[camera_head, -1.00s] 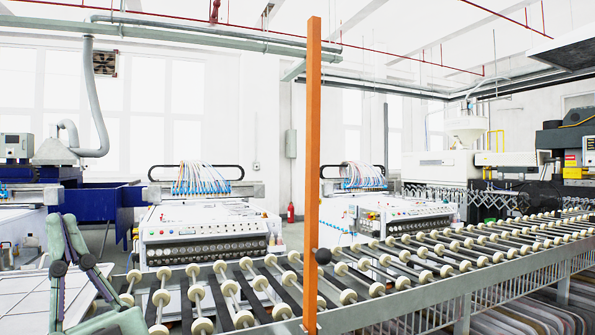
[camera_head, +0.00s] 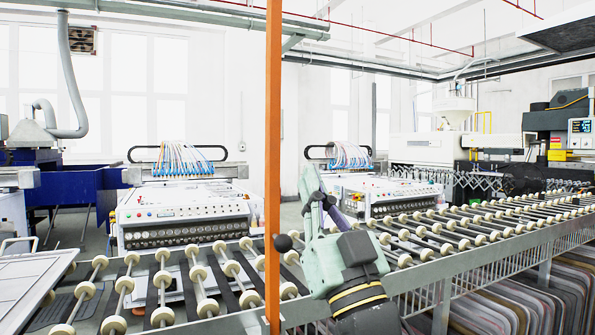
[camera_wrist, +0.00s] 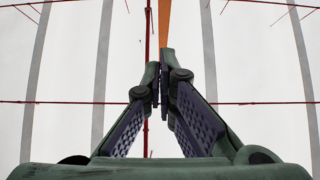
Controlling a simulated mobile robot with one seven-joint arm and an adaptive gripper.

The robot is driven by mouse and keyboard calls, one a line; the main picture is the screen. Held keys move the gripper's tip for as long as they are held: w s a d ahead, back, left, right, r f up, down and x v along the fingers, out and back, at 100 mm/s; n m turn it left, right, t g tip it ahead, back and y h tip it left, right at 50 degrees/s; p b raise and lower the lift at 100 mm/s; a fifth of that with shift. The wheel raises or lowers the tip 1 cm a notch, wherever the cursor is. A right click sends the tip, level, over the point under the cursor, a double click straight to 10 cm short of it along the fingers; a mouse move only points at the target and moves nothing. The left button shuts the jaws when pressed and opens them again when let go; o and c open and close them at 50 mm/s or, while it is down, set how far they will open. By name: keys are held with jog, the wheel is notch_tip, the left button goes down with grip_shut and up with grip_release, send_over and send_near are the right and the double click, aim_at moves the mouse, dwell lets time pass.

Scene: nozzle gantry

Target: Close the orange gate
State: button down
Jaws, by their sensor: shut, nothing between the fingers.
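The orange gate (camera_head: 273,120) shows in the head view as a tall, narrow orange upright in front of the roller conveyor. A dark round knob (camera_head: 283,243) sits at its right side, low down. My gripper (camera_head: 312,178) is just right of the gate, pointing up, shut and empty. In the head view it appears apart from the knob, though the depth between them is hard to judge. In the wrist view, my gripper's fingertips (camera_wrist: 161,60) meet, and an orange strip of the gate (camera_wrist: 165,25) shows beyond them. Whether they touch it cannot be told.
The roller conveyor (camera_head: 440,232) runs across the front and away to the right. White machines with hoses (camera_head: 180,215) stand behind it. A pale panel (camera_head: 25,290) lies at lower left. Stacked sheets (camera_head: 530,305) are under the conveyor at right.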

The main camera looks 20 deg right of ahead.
jog(key=p, duration=0.4)
send_near(279, 121)
notch_tip(279, 121, up, 4)
jog(key=shift+w+a+f+p, duration=0.1)
jog(key=shift+w+f+p, duration=0.1)
jog(key=shift+w, duration=0.6)
jog(key=shift+w+f+p, duration=0.1)
jog(key=shift+w+p, duration=0.1)
jog(key=shift+w, duration=0.6)
jog(key=shift+w, duration=0.1)
